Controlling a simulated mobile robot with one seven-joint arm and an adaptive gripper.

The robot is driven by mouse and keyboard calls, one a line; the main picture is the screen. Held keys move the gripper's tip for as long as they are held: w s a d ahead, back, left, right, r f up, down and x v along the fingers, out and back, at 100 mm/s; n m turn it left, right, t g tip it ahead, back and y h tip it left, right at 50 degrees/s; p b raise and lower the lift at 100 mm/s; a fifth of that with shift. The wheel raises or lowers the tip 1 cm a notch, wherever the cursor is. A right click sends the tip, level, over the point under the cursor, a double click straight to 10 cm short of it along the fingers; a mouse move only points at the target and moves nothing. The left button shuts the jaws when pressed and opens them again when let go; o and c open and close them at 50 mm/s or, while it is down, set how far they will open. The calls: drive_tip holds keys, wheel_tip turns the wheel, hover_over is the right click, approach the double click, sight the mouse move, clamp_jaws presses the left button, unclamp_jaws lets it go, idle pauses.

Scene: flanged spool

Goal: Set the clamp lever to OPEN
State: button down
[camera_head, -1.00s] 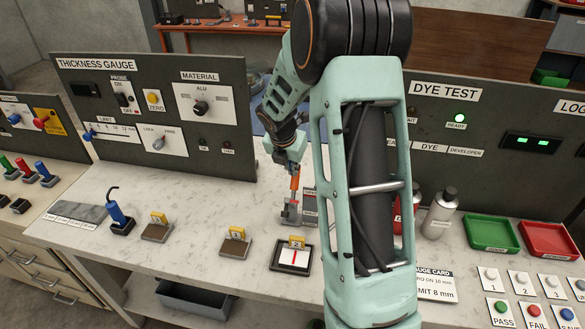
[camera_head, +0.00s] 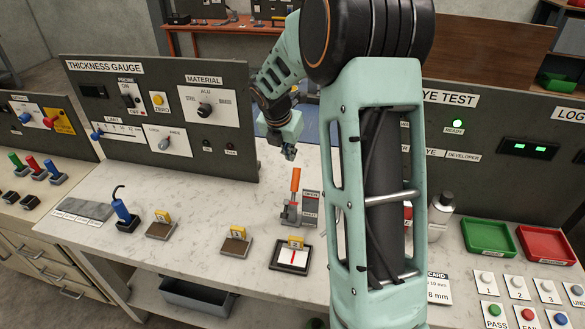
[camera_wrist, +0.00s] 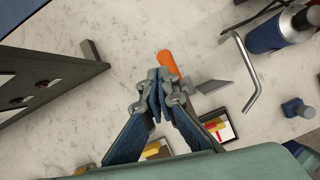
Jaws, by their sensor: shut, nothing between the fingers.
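The clamp's orange lever (camera_head: 295,180) stands nearly upright on its grey metal clamp base (camera_head: 291,214) on the bench. A small grey sign (camera_head: 311,196) beside it reads OPEN at the top; its lower word is too small to read surely. My gripper (camera_head: 289,153) is shut and empty, above the lever's tip and apart from it. In the wrist view the shut fingertips (camera_wrist: 160,97) are in the middle, and the orange lever (camera_wrist: 168,63) shows just beyond them, seen from above. The clamp base is partly hidden there.
A framed card (camera_head: 292,256) with a red stripe and yellow tag lies in front of the clamp. Yellow-tagged blocks (camera_head: 235,245) and a blue probe (camera_head: 122,213) stand to the left. The thickness gauge panel (camera_head: 160,115) rises behind. My arm hides part of the bench to the right.

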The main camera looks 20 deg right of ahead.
drive_tip(key=r, duration=0.1)
drive_tip(key=w+r, duration=0.1)
drive_tip(key=r, duration=0.1)
drive_tip(key=w+r, duration=0.1)
drive_tip(key=shift+d+r, duration=0.25)
drive_tip(key=shift+d, duration=0.1)
